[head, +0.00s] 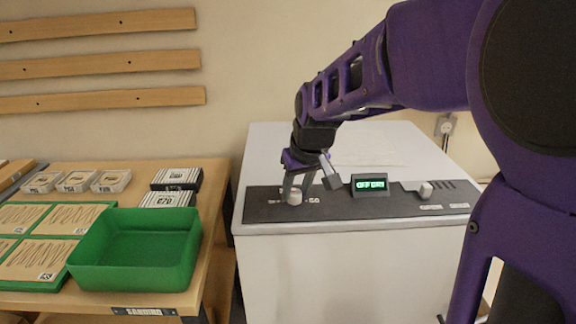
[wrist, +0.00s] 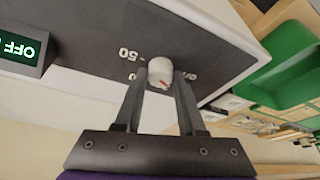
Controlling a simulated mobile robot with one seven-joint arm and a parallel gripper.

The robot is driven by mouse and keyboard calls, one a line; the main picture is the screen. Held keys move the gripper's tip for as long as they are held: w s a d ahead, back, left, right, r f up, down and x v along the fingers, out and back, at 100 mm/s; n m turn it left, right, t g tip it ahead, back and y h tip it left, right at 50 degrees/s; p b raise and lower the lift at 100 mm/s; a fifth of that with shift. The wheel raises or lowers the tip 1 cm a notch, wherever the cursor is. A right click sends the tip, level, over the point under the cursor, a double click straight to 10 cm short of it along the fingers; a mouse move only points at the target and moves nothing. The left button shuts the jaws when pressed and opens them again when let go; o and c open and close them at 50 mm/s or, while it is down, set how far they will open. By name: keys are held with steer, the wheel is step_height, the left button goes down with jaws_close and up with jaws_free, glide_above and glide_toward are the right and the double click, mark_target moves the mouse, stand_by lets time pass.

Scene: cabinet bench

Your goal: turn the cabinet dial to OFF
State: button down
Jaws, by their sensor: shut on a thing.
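The white cabinet dial (head: 295,197) sits on the left part of the dark panel (head: 335,208) on top of the white cabinet (head: 330,262). In the wrist view the dial (wrist: 160,71) shows a red mark on its face and printed labels around it, one reading 50. My gripper (head: 295,190) comes down from above. Its two fingers (wrist: 160,78) are shut on the dial, one on each side. A small display (head: 370,185) on the panel has green lit text that begins with OFF; it also shows in the wrist view (wrist: 20,48).
A white slider knob (head: 426,190) sits at the panel's right end. A wooden bench (head: 212,240) on the left holds a green bin (head: 135,250), small boxes and cards. Wooden rails (head: 100,60) are on the wall. A socket (head: 445,125) is behind the cabinet.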

steer(key=n, duration=0.2)
steer(key=n+g+y, duration=0.1)
steer(key=n, duration=0.1)
steer(key=shift+w+d+n+y+b, duration=0.1)
steer(key=shift+n+y+b, duration=0.2)
steer(key=shift+n+b, duration=0.1)
stand_by(0.5)
steer(key=c, duration=0.5)
jaws_free()
steer(key=shift+r, duration=0.1)
